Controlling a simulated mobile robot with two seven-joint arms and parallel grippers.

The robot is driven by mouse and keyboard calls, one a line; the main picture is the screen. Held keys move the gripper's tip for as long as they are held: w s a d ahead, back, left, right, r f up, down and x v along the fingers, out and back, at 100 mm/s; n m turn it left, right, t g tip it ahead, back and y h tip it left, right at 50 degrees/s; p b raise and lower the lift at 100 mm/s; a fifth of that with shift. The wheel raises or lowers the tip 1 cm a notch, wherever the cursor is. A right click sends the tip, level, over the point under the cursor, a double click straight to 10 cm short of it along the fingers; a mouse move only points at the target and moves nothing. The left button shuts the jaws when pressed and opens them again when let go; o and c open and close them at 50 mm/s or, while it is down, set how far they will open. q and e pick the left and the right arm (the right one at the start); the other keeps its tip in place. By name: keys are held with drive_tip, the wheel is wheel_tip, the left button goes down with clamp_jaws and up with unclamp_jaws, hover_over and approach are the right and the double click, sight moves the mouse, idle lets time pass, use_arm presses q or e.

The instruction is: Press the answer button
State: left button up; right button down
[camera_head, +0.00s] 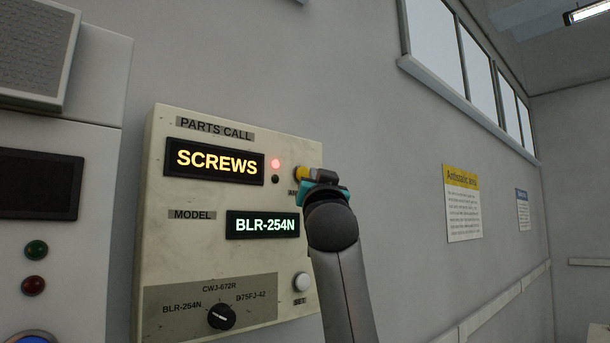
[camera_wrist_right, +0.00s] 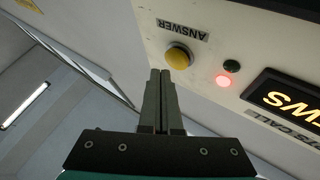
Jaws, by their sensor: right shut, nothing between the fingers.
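The yellow answer button (camera_wrist_right: 179,57) is on the beige parts call panel (camera_head: 215,125), under the printed word ANSWER in the right wrist view. In the head view the button (camera_head: 301,173) shows partly, at the panel's upper right, with my right gripper (camera_head: 318,178) in front of it. My right gripper is shut and empty. In the right wrist view its fingertips (camera_wrist_right: 160,73) are just beside the button's lower left edge; I cannot tell whether they touch it. A red lamp (camera_head: 276,164) is lit next to the button. My left gripper is not in view.
The panel reads SCREWS (camera_head: 216,162) and BLR-254N (camera_head: 264,225). A white SET button (camera_head: 301,281) and a black selector knob (camera_head: 221,316) sit lower on it. Another cabinet (camera_head: 95,150) stands at the left. The wall to the right holds only flat signs (camera_head: 462,204) and windows.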

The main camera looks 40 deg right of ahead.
drive_tip(key=shift+w, duration=0.15)
drive_tip(key=shift+w, duration=0.25)
drive_tip(key=shift+w+a, duration=0.1)
drive_tip(key=shift+w, duration=0.4)
idle(0.8)
drive_tip(key=shift+s+b, duration=0.45)
drive_tip(key=shift+s, duration=0.4)
drive_tip(key=s, duration=0.1)
drive_tip(key=s+b, duration=0.1)
drive_tip(key=s, duration=0.1)
drive_tip(key=s+b, duration=0.1)
drive_tip(key=s, duration=0.1)
drive_tip(key=shift+d, duration=0.3)
